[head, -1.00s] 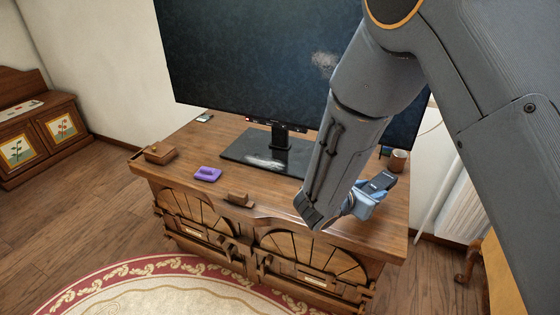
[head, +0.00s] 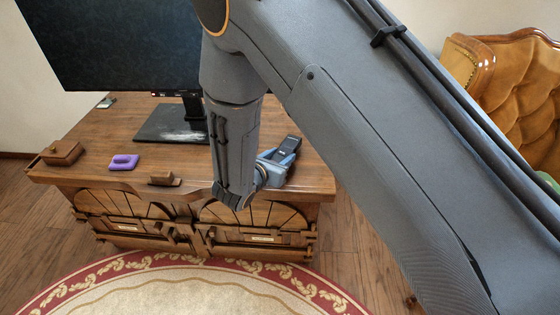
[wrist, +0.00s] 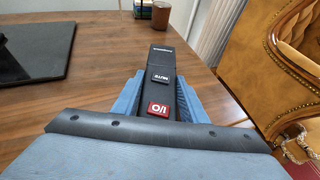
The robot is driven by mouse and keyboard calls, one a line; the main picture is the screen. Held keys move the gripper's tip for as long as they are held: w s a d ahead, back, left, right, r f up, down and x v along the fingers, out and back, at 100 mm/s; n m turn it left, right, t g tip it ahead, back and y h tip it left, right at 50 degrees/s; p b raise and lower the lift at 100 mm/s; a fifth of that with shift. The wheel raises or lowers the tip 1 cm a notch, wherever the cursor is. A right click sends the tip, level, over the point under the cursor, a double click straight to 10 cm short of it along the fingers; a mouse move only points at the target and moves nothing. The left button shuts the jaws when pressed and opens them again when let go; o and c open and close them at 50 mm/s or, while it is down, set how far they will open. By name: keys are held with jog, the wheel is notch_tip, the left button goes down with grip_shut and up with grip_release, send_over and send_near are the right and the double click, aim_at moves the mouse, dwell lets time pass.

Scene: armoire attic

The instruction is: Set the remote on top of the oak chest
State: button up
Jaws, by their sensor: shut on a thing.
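A dark remote (wrist: 162,60) with a red button and a grey button lies between the blue fingers of my gripper (wrist: 158,95). The gripper is shut on it. In the head view the remote (head: 289,146) and my gripper (head: 275,163) show over the right end of a carved wooden TV cabinet (head: 90,135). I cannot tell the gap between the remote and the cabinet top. No separate chest shows in the current frames, and I cannot tell whether this cabinet is the oak chest.
A television (head: 120,45) stands on the cabinet. A wooden box (head: 62,153), a purple object (head: 123,162) and a small wooden piece (head: 164,179) lie along its left and front. A brown mug (wrist: 161,13) stands ahead. A tufted armchair (head: 525,75) is at right; a rug (head: 190,290) lies in front.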

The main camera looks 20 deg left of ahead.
jog(key=shift+f, duration=1.1)
jog(key=shift+f, duration=0.15)
jog(key=o, duration=1.1)
jog(key=shift+r, duration=0.2)
jog(key=v, duration=1.2)
jog(key=shift+f, duration=0.1)
